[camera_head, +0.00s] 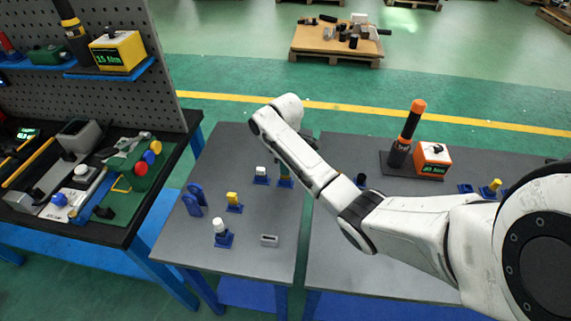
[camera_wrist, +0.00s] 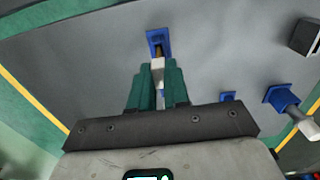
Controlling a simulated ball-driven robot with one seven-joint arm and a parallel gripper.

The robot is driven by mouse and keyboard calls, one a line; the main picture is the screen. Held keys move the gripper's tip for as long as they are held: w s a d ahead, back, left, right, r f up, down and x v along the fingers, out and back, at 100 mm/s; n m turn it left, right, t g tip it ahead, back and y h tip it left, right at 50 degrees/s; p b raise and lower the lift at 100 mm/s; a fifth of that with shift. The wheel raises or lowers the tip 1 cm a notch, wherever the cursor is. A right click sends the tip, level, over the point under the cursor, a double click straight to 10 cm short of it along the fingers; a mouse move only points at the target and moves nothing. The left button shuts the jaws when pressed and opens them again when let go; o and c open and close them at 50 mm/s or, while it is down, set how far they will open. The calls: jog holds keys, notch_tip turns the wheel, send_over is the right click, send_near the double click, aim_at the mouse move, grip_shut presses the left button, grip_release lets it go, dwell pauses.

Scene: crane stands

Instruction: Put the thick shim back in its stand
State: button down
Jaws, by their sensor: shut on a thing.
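My gripper (camera_wrist: 158,72) shows two green fingers in the wrist view, shut on a narrow pale piece (camera_wrist: 158,66), which I take to be the thick shim. Most of the piece is hidden between the fingers. Just beyond the fingertips is a blue stand (camera_wrist: 158,34) with a dark yellowish part in its opening. I cannot tell whether the piece is seated in the stand or only lined up with it. In the head view my gripper (camera_head: 285,171) is low over the grey table at a blue stand (camera_head: 286,184), partly hidden by my arm.
Nearby on the grey table (camera_head: 215,165) stand a white-topped blue stand (camera_head: 261,176), a yellow piece in a stand (camera_head: 233,201), a white cylinder on a stand (camera_head: 221,232), blue clips (camera_head: 193,201) and a grey block (camera_head: 269,240). A crowded tool bench (camera_head: 90,190) is at left.

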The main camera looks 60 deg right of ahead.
jog(key=shift+f+b, duration=0.4)
jog(key=shift+f, duration=0.6)
jog(key=c, duration=1)
grip_release()
jog(key=shift+r, duration=0.1)
notch_tip(320, 180, up, 5)
jog(key=p, duration=0.5)
